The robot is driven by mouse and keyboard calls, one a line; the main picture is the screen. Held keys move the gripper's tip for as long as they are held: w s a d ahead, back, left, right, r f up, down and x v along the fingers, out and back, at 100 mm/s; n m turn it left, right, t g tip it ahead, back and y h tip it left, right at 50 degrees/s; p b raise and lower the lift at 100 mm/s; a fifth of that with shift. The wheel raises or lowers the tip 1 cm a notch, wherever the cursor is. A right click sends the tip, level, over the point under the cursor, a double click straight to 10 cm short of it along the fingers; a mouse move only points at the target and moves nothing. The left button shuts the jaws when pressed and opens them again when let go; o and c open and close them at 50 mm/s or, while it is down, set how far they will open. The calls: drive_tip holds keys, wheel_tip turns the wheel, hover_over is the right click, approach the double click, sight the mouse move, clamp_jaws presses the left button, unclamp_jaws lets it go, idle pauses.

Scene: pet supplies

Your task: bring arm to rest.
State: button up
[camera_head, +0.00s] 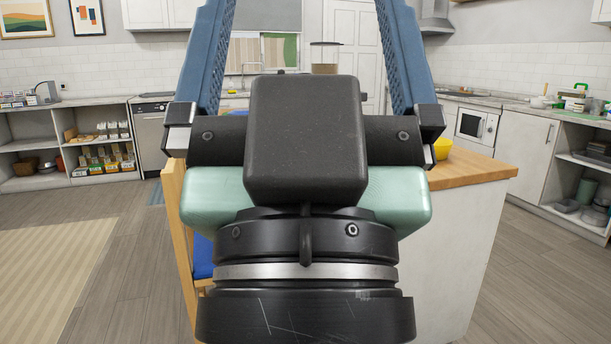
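My gripper (306,20) fills the middle of the head view, held up close in front of the camera. Its two blue ridged fingers point upward and stand wide apart, one at the left and one at the right. Their tips run out at the top edge of the picture. Nothing shows held between the visible parts of the fingers. The dark gripper body and wrist hide much of the middle of the scene.
A wooden chair (174,205) is close at left. Shelves (98,150) line the back left. Floor is open at left, with a rug (50,270).

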wheel_tip(320, 180, up, 28)
drive_tip(key=p, duration=2.5)
drive_tip(key=shift+p, duration=0.35)
